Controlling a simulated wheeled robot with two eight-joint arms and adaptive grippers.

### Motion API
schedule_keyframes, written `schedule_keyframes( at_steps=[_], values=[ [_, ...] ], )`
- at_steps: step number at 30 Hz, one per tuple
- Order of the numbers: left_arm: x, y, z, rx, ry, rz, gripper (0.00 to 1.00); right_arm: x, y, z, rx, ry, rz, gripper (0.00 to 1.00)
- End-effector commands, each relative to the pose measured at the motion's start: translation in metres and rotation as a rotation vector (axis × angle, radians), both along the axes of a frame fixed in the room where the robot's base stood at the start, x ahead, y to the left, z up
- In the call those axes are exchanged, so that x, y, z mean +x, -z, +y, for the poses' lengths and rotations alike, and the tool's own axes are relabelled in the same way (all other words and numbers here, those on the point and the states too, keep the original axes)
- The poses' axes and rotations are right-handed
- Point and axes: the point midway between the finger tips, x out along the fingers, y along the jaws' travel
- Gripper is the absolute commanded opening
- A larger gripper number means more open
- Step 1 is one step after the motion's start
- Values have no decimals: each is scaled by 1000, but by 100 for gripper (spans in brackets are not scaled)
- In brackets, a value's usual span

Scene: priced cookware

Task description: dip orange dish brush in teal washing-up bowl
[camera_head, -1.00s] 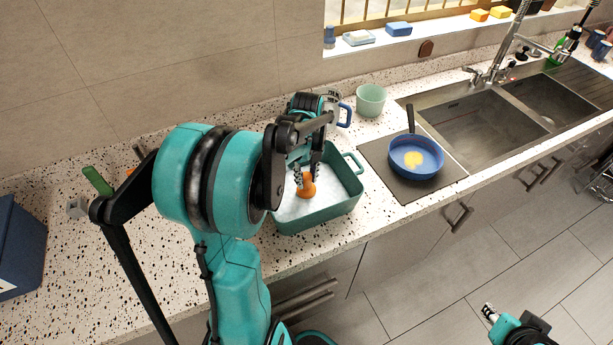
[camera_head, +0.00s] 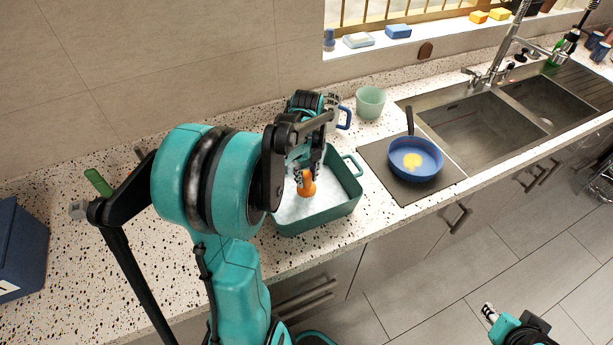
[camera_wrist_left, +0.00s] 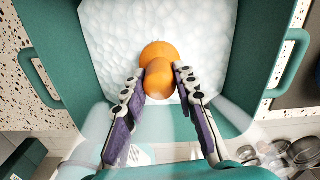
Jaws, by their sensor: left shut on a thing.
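The orange dish brush (camera_head: 307,188) is inside the teal washing-up bowl (camera_head: 318,219), at the white suds. In the left wrist view the brush (camera_wrist_left: 158,78) shows as two rounded orange parts against the foam. My left gripper (camera_head: 307,174) reaches down into the bowl and is shut on the brush. In the left wrist view its fingers (camera_wrist_left: 160,85) sit on both sides of the brush. How deep the brush's lower end sits in the foam is hidden. My right gripper (camera_head: 490,312) shows only partly at the bottom right, over the floor, away from the counter.
A blue frying pan (camera_head: 416,160) stands on a dark board (camera_head: 392,190) right of the bowl. A pale green cup (camera_head: 370,102) and a blue-handled mug (camera_head: 344,117) are behind it. The sink (camera_head: 470,127) is further right. A dark blue box (camera_head: 22,250) stands at far left.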

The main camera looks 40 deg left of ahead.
Motion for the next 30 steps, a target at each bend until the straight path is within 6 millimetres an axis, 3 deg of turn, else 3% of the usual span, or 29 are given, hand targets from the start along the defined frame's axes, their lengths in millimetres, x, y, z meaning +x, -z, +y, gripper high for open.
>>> schedule_keyframes(
  at_steps=[30],
  values=[
    [0,-101,0,0,0,0,0,0,-77,0,0,0,0,32]
  ],
)
